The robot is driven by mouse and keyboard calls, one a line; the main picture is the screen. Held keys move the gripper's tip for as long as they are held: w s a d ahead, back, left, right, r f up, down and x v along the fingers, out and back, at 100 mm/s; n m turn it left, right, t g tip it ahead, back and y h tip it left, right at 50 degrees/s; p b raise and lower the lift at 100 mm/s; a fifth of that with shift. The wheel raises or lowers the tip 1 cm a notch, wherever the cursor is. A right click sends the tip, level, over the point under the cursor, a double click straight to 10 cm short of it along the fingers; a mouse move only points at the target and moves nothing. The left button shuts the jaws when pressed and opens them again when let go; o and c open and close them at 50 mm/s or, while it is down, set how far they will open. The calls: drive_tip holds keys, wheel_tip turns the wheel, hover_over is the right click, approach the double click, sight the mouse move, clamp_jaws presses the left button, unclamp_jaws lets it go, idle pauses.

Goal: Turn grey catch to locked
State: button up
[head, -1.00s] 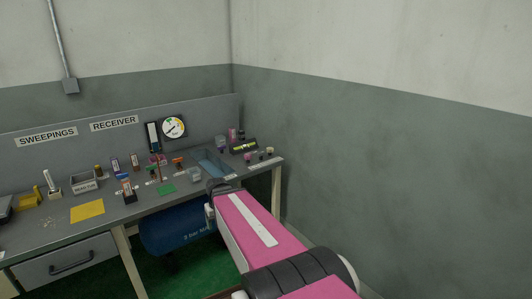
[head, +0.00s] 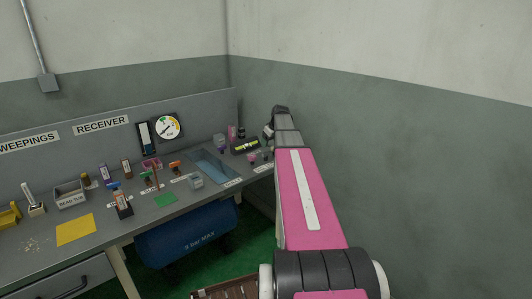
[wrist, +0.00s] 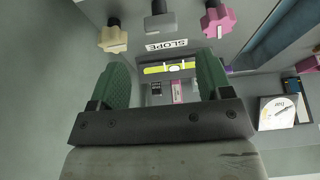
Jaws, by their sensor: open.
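A grey catch (wrist: 160,20) on a dark stem shows at the top of the wrist view, beside an upside-down SLOPE label (wrist: 166,45). A beige lobed knob (wrist: 112,38) is on its left and a pink star-shaped knob (wrist: 217,18) on its right. I cannot read the catch's locked marking. My gripper (wrist: 163,68) is open and empty, its two green fingers apart, with the catch beyond the fingertips and not touched. In the head view my gripper (head: 269,131) is at the bench's right end by the wall, its fingers hard to make out.
A yellow-green level (wrist: 168,68) shows between my fingers. In the head view, a dial gauge (head: 168,127) stands at the bench back, with a blue recessed tray (head: 211,167) and several small items in front. A blue tank (head: 185,235) is under the bench. The grey wall is close on the right.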

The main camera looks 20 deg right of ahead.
sight(266, 153)
drive_tip(key=x, duration=0.8)
drive_tip(key=c, duration=0.9)
